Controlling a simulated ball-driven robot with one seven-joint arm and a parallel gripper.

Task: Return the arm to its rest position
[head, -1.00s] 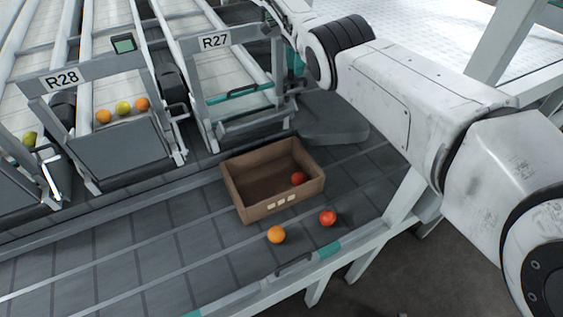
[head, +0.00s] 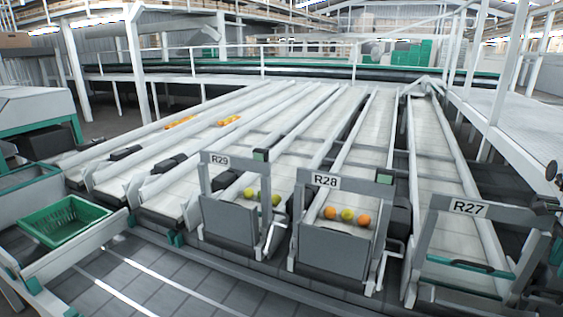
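My gripper does not show in the head view now, so its fingers and whether it holds anything cannot be seen. A small dark rounded piece (head: 551,171) shows at the right edge; it may be part of my arm, but I cannot tell. The brown box and the loose tomatoes on the belt are out of view.
Sorting lanes end at gates R29 (head: 220,161), R28 (head: 326,181) and R27 (head: 469,208). Orange and yellow-green tomatoes (head: 347,215) rest behind R28. A green crate (head: 66,222) sits at the left. The grey tiled belt (head: 120,280) looks clear in front.

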